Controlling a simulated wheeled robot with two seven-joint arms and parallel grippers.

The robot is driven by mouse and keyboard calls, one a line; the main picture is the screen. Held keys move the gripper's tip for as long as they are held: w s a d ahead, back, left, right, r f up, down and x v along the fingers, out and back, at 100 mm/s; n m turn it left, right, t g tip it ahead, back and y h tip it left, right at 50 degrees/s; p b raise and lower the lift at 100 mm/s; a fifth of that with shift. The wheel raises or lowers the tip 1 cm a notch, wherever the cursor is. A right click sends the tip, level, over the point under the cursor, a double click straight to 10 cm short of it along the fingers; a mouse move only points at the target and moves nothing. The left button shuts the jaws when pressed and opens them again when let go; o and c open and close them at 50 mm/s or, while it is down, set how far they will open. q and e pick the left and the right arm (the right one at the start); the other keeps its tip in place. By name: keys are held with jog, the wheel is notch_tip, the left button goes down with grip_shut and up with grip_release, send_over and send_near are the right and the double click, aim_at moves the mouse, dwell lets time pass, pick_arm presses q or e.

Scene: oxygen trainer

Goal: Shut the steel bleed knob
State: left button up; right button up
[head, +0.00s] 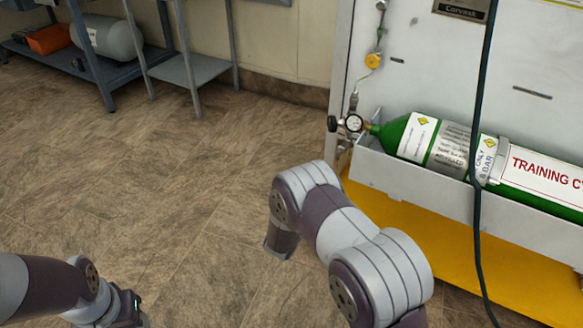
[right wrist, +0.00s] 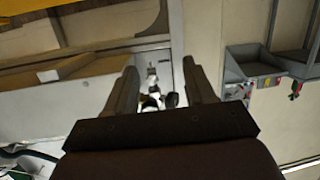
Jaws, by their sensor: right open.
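A green training cylinder (head: 420,137) lies in a grey cradle at the right of the head view. At its left end are a round gauge (head: 354,124), a black knob (head: 332,123) and small steel fittings. I cannot tell for sure which fitting is the steel bleed knob. In the right wrist view my right gripper (right wrist: 160,75) is open, with the small fittings (right wrist: 152,76) showing between its fingers, apparently beyond them. Nothing is held. The head view does not show its fingers. My left gripper (head: 130,310) is at the bottom left, its jaws unclear.
A steel line with a yellow round part (head: 373,61) runs up the panel (head: 425,65) above the gauge. A dark cable (head: 476,180) hangs in front of the cylinder. A yellow base (head: 440,240) is below the cradle. The floor (head: 150,170) at left is clear.

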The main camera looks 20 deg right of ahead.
notch_tip(320, 180, up, 4)
jog(key=m+h, duration=0.1)
jog(key=h, duration=0.1)
jog(key=h+b, duration=0.1)
jog(key=b, duration=0.6)
send_near(341, 150)
jog(key=shift+t, duration=0.3)
jog(key=x, duration=0.5)
jog(key=f+x, duration=0.1)
jog(key=x, duration=0.2)
jog(key=shift+s, duration=0.15)
jog(key=shift+w+d+r, duration=0.2)
jog(key=shift+d, duration=0.1)
pick_arm(q)
notch_tip(341, 150, down, 6)
jog(key=shift+a, duration=0.3)
jog(key=shift+w+f, duration=0.1)
pick_arm(e)
grip_shut()
